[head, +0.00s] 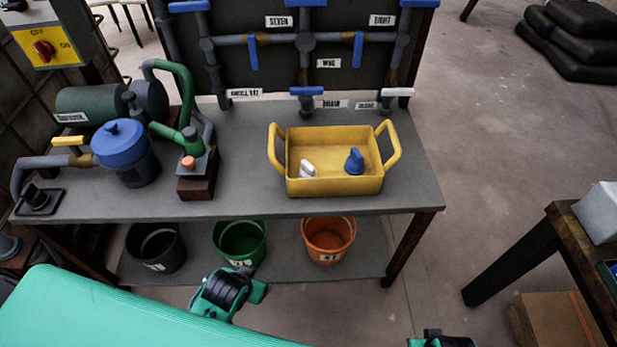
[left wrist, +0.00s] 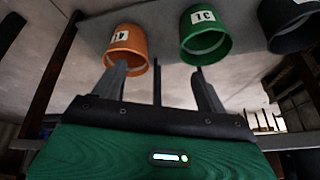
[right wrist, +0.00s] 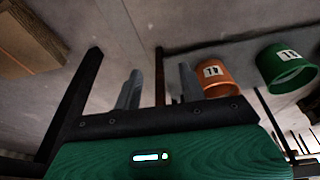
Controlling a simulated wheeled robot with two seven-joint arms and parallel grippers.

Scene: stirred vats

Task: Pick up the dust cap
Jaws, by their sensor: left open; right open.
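No part is labelled as the dust cap, and I cannot tell for sure which it is. A small orange cap (head: 188,163) sits on the dark block by the green pipe on the bench. A white piece (head: 307,169) and a blue piece (head: 354,161) lie in the yellow tray (head: 335,187). My left gripper (left wrist: 160,80) is open and empty, below bench-top height in front of the bench. My right gripper (right wrist: 158,78) is open and empty, also low. In the head view, only part of my right arm shows at the bottom edge.
The grey bench (head: 240,195) holds a blue-lidded pot (head: 125,150) and pipework. Black (head: 157,250), green (head: 239,243) and orange (head: 329,240) buckets stand on its lower shelf. A dark wooden table (head: 560,230) stands at right. The floor between is clear.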

